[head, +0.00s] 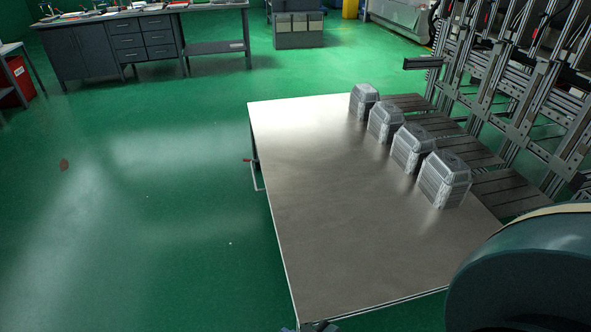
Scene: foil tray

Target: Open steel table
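The steel table (330,210) stands in the middle of the head view, with a flat, brushed metal top. A thin bar with a red end (250,161) sticks out from its left side, like a handle or lever. Several stacks of foil trays (445,180) stand in a row along the table's right edge. A small dark part (318,326) shows at the table's near corner, cut off by the bottom edge; I cannot tell what it is. Neither of my grippers can be made out.
Slatted conveyor-like lanes (485,187) and a metal frame machine (520,90) border the table's right side. A grey workbench with drawers (143,40) stands at the back left. A red bin (14,84) is at the far left. Green floor left of the table is clear.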

